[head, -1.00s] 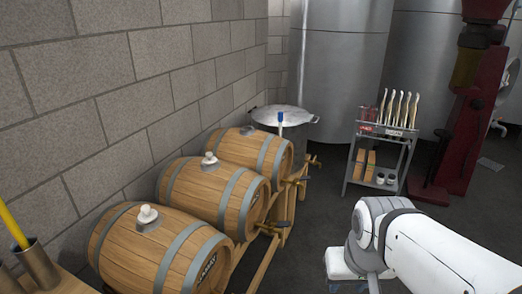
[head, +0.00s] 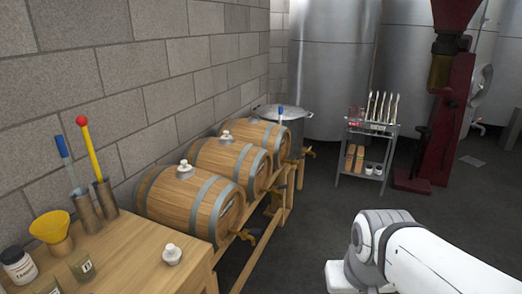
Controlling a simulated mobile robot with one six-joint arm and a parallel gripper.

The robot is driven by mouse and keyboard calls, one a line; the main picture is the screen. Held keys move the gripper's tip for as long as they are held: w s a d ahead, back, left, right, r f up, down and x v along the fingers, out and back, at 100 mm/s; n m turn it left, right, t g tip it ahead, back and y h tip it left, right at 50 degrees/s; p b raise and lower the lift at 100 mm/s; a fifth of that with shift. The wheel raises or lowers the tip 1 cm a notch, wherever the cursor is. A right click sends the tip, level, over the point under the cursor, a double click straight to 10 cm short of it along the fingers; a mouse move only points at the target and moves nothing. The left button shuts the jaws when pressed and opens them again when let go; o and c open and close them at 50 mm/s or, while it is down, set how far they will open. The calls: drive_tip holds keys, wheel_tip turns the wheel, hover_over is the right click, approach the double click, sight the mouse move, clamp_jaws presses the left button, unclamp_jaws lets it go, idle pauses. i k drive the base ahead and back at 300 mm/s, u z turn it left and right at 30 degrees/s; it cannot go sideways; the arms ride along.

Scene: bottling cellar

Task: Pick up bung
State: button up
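A white bung (head: 172,252) sits on the wooden table at lower left, on a small pale base. A similar white bung (head: 185,165) sits on top of the nearest barrel (head: 180,203), and another bung (head: 226,137) on the middle barrel (head: 220,163). I see no white bung on the far barrel (head: 258,137). My white arm enters at lower right, well to the right of the table and barrels. My gripper's fingers are not visible, so I cannot see whether they hold anything.
The wooden table (head: 135,250) also bears a yellow funnel (head: 51,228), jars and metal tubes holding a yellow rod and a blue-handled tool. The barrel rack (head: 272,218) stands along the block wall. A metal cart (head: 366,150) stands beyond open dark floor (head: 310,220).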

sight(172, 253)
drive_tip(key=u, duration=0.25)
drive_tip(key=i, duration=0.9)
drive_tip(key=u, duration=1.25)
drive_tip(key=k, duration=0.55)
drive_tip(key=u, duration=0.25)
drive_tip(key=i, duration=0.55)
drive_tip(key=u, duration=0.05)
